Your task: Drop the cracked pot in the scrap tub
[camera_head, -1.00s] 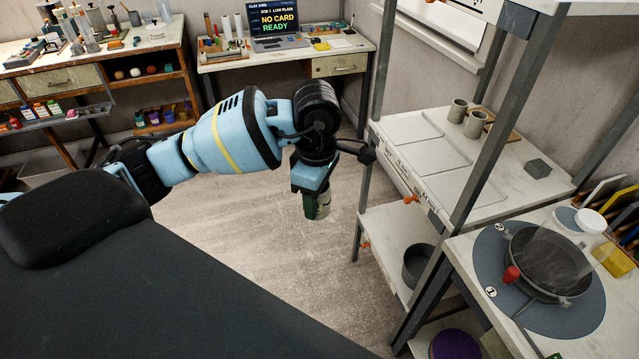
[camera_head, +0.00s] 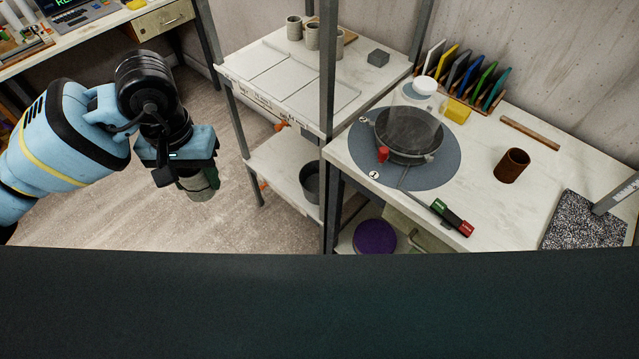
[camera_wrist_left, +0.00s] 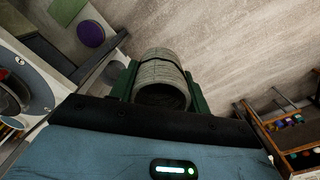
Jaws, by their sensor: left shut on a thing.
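My left gripper (camera_head: 196,184) hangs over open floor, left of the shelf rack, shut on a grey pot (camera_head: 203,180). In the left wrist view the pot (camera_wrist_left: 160,68) lies between the green fingers, its open mouth facing the camera. A dark, crack-like line runs across its wall. A dark grey round tub (camera_head: 310,183) stands on the rack's lower shelf, partly hidden by a post; no label shows, so I cannot tell if it is the scrap tub. The pot is apart from it. My right gripper is out of view.
Several grey pots (camera_head: 313,36) stand on the rack's top shelf. The worktable (camera_head: 470,185) at right holds a round wheel or sieve (camera_head: 409,136), a brown cup (camera_head: 511,166) and coloured tiles. A purple round thing (camera_head: 375,237) sits below. Rack posts stand beside the tub.

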